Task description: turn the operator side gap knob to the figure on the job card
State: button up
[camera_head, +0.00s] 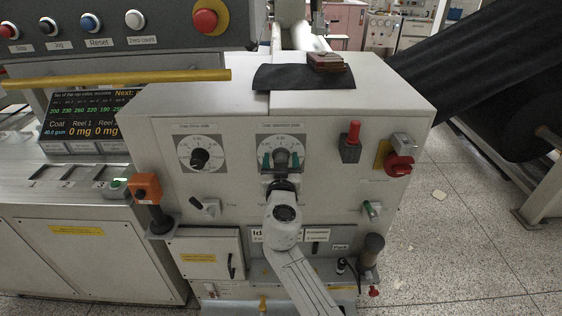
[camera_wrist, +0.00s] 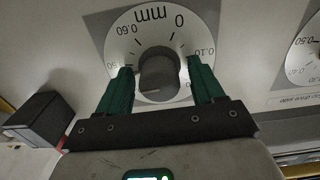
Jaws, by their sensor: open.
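The operator side gap knob (camera_head: 282,158) is dark and round, at the middle of the right-hand white dial on the grey cabinet front. In the wrist view the knob (camera_wrist: 158,76) sits upside down between my green fingers, on a dial marked in mm with 0, 0.10 and 0.60 readable. My gripper (camera_wrist: 160,88) is open, one finger on each side of the knob, with a visible gap on both sides. My arm comes up from below in the head view. A white sign (camera_head: 318,236) below is partly hidden by my arm; I cannot tell whether it is the job card.
The other gap dial (camera_head: 200,155) is to the left. A red-handled switch (camera_head: 350,142) and a red rotary switch (camera_head: 397,163) are to the right. An orange box (camera_head: 146,188) sticks out at left. A screen (camera_head: 85,120) shows figures. Floor at right is mostly clear.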

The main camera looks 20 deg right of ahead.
jog(key=shift+c, duration=0.3)
jog(key=c, duration=1)
